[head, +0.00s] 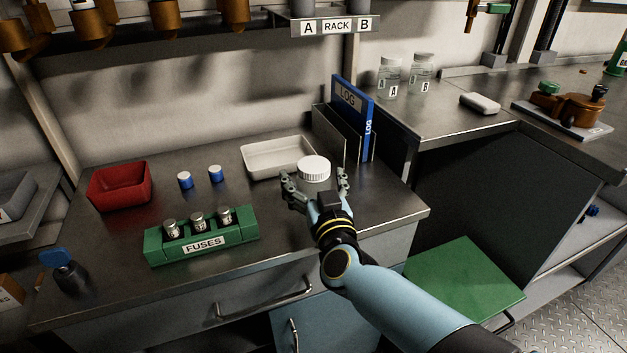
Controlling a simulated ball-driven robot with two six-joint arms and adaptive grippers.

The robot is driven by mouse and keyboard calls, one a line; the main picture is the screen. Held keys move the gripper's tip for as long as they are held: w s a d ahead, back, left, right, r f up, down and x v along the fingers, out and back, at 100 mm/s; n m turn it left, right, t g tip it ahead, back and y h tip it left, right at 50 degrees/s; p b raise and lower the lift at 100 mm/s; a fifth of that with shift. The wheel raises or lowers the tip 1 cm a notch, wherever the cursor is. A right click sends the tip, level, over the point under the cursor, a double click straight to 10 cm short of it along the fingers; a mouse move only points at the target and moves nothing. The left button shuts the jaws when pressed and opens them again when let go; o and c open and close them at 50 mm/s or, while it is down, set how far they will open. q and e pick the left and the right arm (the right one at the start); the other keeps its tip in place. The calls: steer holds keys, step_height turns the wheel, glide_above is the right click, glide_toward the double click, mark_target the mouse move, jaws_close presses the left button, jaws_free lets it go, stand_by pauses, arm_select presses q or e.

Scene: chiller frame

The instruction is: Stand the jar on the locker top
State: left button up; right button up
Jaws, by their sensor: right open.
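A white, ribbed round lid (314,165) shows on the metal bench near its right part, beside a white tray. It looks like the jar's cap, but anything below it is hidden by my right gripper. My right gripper (315,178) is open, with one finger on either side of the lid; I cannot tell whether they touch it. Two clear jars, A (389,78) and B (422,74), stand upright on the right-hand counter (440,118). I cannot tell which surface is the locker top. My left gripper is not in view.
The bench holds a white tray (262,163), a red bin (119,187), a green fuse holder (160,250), two blue-capped items and a LOG binder (349,97) in a file rack. A green-topped surface (465,280) lies lower right. The bench's front right corner is clear.

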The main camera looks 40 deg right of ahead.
steer(key=v, duration=1.2)
steer(key=s+a+f+n+g+y, duration=0.2)
steer(key=s+f+g+y, duration=0.3)
steer(key=f, duration=0.8)
steer(key=s+a+f+n+g+y, duration=0.15)
steer(key=s+f, duration=0.55)
steer(key=f, duration=0.7)
steer(key=s+d+f+g, duration=0.2)
steer(key=s+f+g, duration=0.1)
steer(key=s, duration=0.5)
steer(key=s+d+f+g, duration=0.3)
steer(key=s+f, duration=0.2)
steer(key=s, duration=0.3)
steer(key=s+d+f+n+g, duration=0.1)
steer(key=s+d+f+g, duration=0.1)
steer(key=s, duration=0.7)
step_height(320, 180, down, 3)
steer(key=shift+d+r+g+h, duration=0.1)
steer(key=shift+d+g+h, duration=0.3)
steer(key=shift+g, duration=0.35)
steer(key=shift+b, duration=0.3)
